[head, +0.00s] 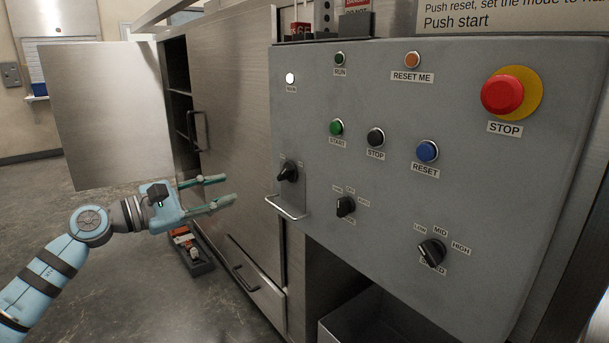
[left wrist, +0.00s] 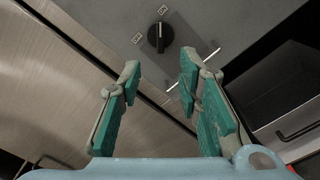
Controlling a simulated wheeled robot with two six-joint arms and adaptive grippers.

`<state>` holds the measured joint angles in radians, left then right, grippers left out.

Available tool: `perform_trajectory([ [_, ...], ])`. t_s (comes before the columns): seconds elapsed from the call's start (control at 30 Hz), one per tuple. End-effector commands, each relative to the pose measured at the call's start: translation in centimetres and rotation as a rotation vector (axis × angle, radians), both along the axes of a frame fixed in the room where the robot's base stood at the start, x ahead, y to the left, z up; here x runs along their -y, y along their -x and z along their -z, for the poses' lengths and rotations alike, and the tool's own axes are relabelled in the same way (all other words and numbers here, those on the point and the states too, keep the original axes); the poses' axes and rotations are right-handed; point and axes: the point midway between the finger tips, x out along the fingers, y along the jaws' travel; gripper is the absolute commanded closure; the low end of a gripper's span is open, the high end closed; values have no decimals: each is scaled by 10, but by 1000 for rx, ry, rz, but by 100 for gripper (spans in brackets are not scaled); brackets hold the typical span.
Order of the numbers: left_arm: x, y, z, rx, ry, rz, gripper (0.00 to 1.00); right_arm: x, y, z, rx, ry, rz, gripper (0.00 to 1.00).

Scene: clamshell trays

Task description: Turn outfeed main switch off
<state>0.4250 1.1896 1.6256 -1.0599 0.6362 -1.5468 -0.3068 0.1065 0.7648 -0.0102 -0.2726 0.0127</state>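A black rotary switch (head: 287,172) sits at the lower left of the grey control panel, above a metal bar handle. Its small labels are too small to read. It also shows in the left wrist view (left wrist: 160,37), with a white pointer line running upright in the picture and two labels around it. My left gripper (head: 227,190) is open and empty, left of the switch and apart from it, fingers pointing toward the panel. In the left wrist view its teal fingertips (left wrist: 160,65) lie below the switch, one on each side. My right gripper is not in view.
The panel (head: 390,110) also carries a red stop button (head: 503,94), several small buttons, a mode knob (head: 346,206) and a speed knob (head: 432,252). The bar handle (head: 287,208) juts out below the switch. An open cabinet door (head: 112,115) stands behind my left arm.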

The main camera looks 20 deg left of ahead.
Motion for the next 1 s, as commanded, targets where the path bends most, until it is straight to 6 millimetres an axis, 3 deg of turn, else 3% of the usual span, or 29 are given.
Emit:
perform_trajectory([
  [0.1, 3, -7, -3, 5, 6, 1, 68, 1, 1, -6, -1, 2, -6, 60],
  [0.17, 8, -14, -5, 6, 7, 3, 68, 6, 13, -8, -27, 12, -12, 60],
  [0.37, 35, -55, -6, 4, 10, 8, 68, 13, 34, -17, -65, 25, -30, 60],
  [0.63, 66, -109, -1, 1, 6, 6, 68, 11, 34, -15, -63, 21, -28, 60],
  [0.8, 74, -124, 0, -1, 3, 5, 68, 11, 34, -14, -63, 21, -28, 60],
  [1.0, 76, -126, 0, -1, 1, 6, 68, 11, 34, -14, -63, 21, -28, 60],
])
